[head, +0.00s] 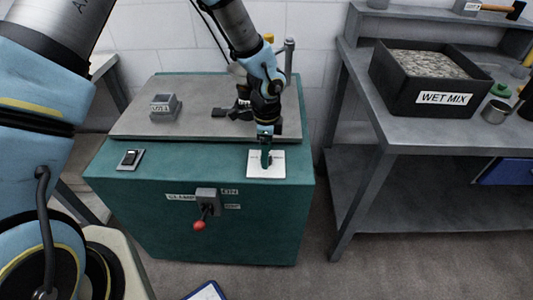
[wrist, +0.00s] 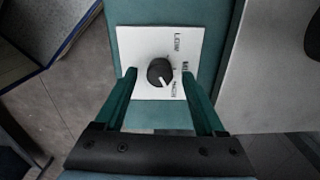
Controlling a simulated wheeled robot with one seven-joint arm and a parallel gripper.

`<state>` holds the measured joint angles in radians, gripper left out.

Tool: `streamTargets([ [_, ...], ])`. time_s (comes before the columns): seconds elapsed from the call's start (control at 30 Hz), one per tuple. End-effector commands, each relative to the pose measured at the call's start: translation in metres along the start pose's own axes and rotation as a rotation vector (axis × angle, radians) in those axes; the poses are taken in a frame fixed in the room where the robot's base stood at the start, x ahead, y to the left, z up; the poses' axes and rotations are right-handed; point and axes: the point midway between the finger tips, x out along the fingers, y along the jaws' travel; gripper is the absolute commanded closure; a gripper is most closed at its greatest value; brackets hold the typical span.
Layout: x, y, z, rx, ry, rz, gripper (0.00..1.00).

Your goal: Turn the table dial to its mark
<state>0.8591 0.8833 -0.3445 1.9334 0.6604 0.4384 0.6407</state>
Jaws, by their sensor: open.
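The table dial is a round black knob (wrist: 160,72) with a white pointer line, on a white plate (wrist: 130,45) with printed labels. In the wrist view its pointer points down and slightly right, towards the lowest label. In the head view the white plate (head: 280,170) lies on the teal cabinet's top front right, and the knob is hidden behind my gripper (head: 266,160). In the wrist view my gripper (wrist: 158,100) is open, its two green fingers either side of the knob's near end, with gaps visible. I cannot tell whether the fingertips are level with the knob.
The teal cabinet (head: 205,235) has a red-tipped lever (head: 199,225) on its front and a black switch (head: 129,158) at top left. A grey block (head: 165,104) stands on its metal top. A bench with a wet mix bin (head: 400,93) is at right.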

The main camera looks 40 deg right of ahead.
Motion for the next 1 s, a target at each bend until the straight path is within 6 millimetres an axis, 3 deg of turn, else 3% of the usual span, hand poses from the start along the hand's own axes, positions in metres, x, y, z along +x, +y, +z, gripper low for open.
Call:
streamTargets([
  [0.5, -0.089, -0.001, 0.0, -0.001, 0.0, -0.003, 0.28],
  [0.7, -0.101, 0.0, 0.0, 0.001, 0.0, -0.001, 0.28],
  [1.0, -0.101, 0.0, 0.0, 0.001, 0.0, -0.001, 0.28],
])
